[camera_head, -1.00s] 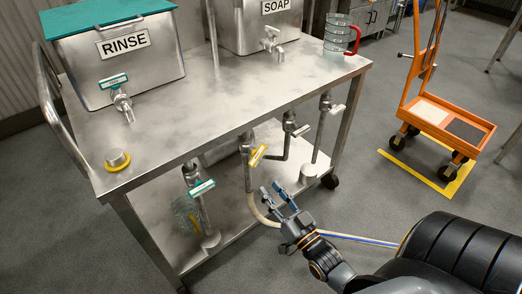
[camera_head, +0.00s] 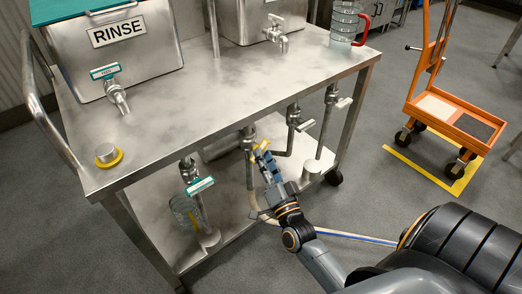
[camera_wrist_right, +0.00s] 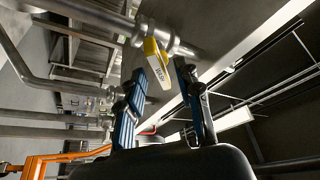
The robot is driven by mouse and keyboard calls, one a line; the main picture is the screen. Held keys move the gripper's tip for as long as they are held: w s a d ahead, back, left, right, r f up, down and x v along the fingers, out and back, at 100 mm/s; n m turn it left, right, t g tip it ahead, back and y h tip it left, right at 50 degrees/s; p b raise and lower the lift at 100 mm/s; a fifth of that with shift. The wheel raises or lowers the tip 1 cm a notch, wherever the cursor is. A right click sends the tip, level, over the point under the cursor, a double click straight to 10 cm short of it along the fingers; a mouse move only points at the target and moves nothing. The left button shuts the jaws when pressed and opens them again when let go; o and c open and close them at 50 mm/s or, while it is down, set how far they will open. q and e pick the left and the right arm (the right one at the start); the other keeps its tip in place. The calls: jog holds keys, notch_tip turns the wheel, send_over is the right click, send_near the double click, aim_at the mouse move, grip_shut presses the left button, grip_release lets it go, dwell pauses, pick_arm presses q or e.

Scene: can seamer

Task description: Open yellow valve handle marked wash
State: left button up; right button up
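The yellow valve handle (camera_head: 263,145) sits on a vertical pipe under the table's front edge. In the right wrist view the yellow handle (camera_wrist_right: 158,66) carries a white label with dark lettering, too small to read surely. My right gripper (camera_head: 266,163) is at the handle, its fingers pointing up toward it and partly covering it in the head view. In the wrist view the right gripper (camera_wrist_right: 164,80) is open, with the handle in the gap near its fingertips. I cannot tell whether a finger touches it. My left gripper is not in view.
A teal valve handle (camera_head: 201,186) is left of the yellow one, and a pale handle (camera_head: 305,126) is to its right. The steel table top (camera_head: 215,95) is above, with the RINSE tank (camera_head: 110,55). An orange cart (camera_head: 455,118) stands at right. A hose (camera_head: 340,234) runs below.

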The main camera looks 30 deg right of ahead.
jog(key=shift+x, duration=1.65)
grip_shut()
